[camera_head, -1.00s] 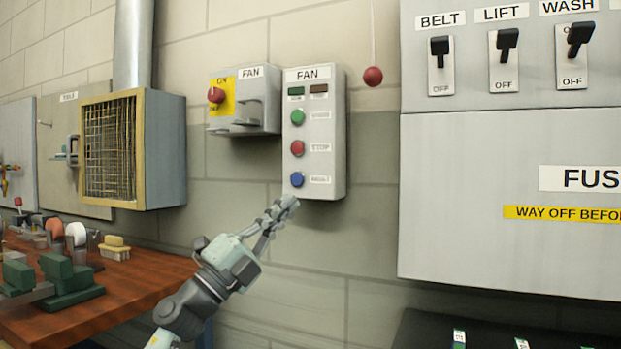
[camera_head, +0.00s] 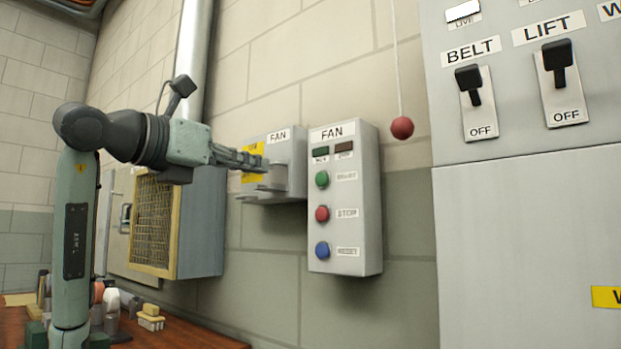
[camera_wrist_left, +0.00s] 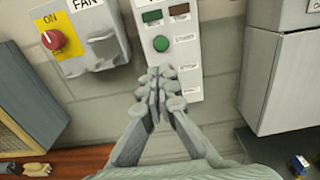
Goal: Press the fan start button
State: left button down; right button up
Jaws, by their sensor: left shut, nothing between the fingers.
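The grey FAN button box (camera_head: 362,215) is on the wall in the head view. It has a green button (camera_head: 322,179) at the top, a red STOP button (camera_head: 322,214) and a blue button (camera_head: 322,250). My left gripper (camera_head: 262,162) is shut and empty, left of the green button and a little higher in the picture. In the left wrist view, the shut fingertips (camera_wrist_left: 160,82) lie just below the green button (camera_wrist_left: 161,44), with a gap between them. The fingers hide the lower buttons there. My right gripper is not in view.
A FAN switch box (camera_head: 287,150) with a yellow plate is left of the button box, partly behind my gripper. Its red knob (camera_wrist_left: 57,39) shows in the left wrist view. A red ball (camera_head: 402,127) hangs on a cord at the right, near the large switch cabinet (camera_head: 530,230).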

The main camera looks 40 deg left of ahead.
aim_at(320, 179)
pick_arm(q)
jog(key=w, duration=0.4)
jog(key=w+d+p, duration=0.1)
jog(key=w, duration=0.4)
jog(key=w+p, duration=0.1)
jog(key=w, duration=0.3)
jog(key=shift+w+d, duration=0.15)
jog(key=shift+w, duration=0.45)
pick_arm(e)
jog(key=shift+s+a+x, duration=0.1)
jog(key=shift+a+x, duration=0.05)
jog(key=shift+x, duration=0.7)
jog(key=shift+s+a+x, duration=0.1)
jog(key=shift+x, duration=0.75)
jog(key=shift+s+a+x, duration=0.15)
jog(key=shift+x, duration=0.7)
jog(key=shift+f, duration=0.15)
